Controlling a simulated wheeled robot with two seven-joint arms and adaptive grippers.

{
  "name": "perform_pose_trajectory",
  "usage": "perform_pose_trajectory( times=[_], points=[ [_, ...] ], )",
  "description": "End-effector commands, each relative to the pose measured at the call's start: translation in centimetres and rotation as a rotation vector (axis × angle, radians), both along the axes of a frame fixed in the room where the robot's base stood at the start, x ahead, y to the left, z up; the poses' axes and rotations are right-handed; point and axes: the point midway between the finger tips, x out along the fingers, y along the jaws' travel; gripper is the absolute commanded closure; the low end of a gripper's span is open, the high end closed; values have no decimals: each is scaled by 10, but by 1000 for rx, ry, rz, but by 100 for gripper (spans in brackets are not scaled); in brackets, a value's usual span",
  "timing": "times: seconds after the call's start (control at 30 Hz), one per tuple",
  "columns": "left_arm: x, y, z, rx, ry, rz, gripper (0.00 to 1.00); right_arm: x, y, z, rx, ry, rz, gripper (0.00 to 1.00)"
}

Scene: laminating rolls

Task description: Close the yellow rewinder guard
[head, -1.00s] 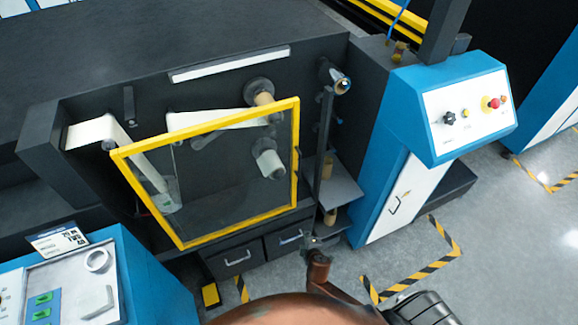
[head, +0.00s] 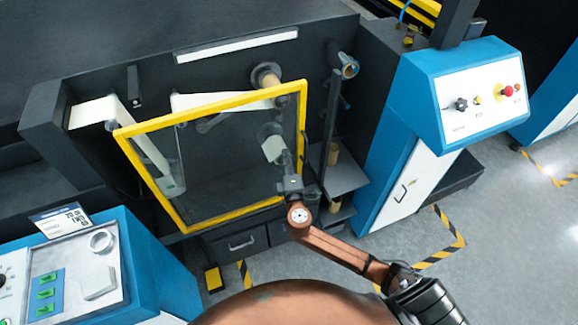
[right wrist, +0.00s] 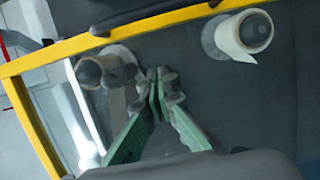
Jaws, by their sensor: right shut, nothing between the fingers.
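The yellow rewinder guard (head: 212,107) is a yellow frame with a clear pane, in front of the rewinder in the head view. It stands at a slant to the dark machine face; how far it is swung is hard to tell. Its yellow bars also show in the right wrist view (right wrist: 130,31). My right gripper (head: 285,157) is shut and empty near the guard's right bar, over the pane's lower right in the head view. Its green-sided fingers meet in the right wrist view (right wrist: 158,77). Whether it touches the guard is unclear. My left gripper is out of view.
A white roll (head: 273,148) sits behind the guard area. A blue control console (head: 425,75) stands to the right, and a grey-topped panel (head: 75,270) at lower left. Drawers (head: 235,243) lie below the guard. Grey floor (head: 500,220) is open at right.

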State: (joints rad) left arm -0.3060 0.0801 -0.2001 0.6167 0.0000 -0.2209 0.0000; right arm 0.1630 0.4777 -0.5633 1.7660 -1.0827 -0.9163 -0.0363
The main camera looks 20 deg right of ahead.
Motion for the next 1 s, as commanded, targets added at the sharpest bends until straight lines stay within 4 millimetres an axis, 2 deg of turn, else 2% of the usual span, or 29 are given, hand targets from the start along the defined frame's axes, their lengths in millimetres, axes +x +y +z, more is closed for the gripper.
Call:
perform_pose_trajectory(
  times=[0.1, 0.2, 0.33, 0.87, 1.0],
  points=[
    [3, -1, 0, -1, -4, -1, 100, 21, -8, 1, -3, -1, 0, 100],
    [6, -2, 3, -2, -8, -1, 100, 17, -26, 0, -4, 1, -1, 100],
    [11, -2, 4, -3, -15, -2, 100, 17, -38, 0, -2, 2, 0, 100],
    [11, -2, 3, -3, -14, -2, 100, 16, -49, -2, 1, 3, 0, 100],
    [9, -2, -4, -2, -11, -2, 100, 15, -77, -4, 0, 3, -6, 100]
  ],
)
